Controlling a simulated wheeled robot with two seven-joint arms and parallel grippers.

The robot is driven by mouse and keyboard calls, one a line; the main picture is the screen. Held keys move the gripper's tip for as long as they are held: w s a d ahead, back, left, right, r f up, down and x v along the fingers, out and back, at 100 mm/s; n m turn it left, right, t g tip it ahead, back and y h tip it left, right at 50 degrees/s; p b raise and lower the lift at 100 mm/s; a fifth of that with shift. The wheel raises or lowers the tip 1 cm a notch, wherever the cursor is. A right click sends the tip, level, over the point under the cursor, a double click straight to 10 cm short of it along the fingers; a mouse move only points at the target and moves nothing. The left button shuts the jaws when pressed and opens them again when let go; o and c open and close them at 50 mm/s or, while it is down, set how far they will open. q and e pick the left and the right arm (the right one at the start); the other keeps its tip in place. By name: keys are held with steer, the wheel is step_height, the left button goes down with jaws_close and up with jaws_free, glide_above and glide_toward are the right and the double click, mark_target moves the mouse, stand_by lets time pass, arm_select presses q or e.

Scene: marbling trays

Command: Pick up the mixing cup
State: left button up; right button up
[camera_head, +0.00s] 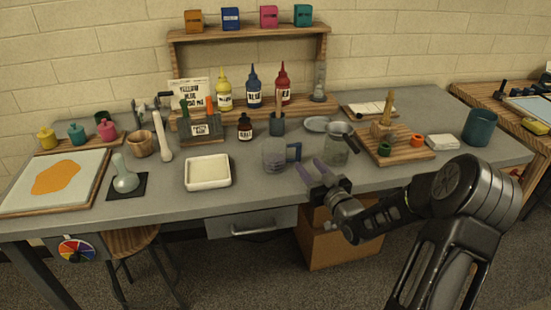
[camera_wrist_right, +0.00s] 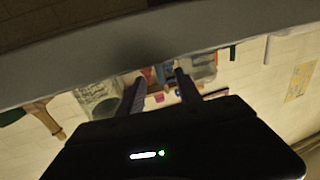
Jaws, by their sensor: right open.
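A clear mixing cup (camera_head: 274,155) with a blue handle stands upright at the front middle of the grey table in the head view. My right gripper (camera_head: 309,170) is just right of its handle, near the table's front edge. It is open, with nothing seen between its fingers. It also shows in the wrist view (camera_wrist_right: 160,88), fingers apart, where small blue and pink shapes appear beyond them; I cannot tell whether the cup is among these. My left gripper is not in view.
A glass jug (camera_head: 337,147) stands close behind and right of my right gripper. A white tray (camera_head: 208,184) lies left of the cup. A dark pot with a stick (camera_head: 277,126) stands behind it. A wooden board (camera_head: 410,155) with small items is at right.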

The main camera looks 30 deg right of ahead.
mark_target(300, 153)
steer(key=shift+w+d, duration=0.2)
steer(key=shift+w, duration=1.15)
steer(key=w, duration=0.1)
steer(key=w+p, duration=0.1)
steer(key=w, duration=0.2)
steer(key=shift+d+r+p, duration=0.25)
steer(key=shift+d+p, duration=0.05)
steer(key=shift+d, duration=0.05)
steer(key=shift+w, duration=0.6)
steer(key=shift+c, duration=0.2)
jaws_close()
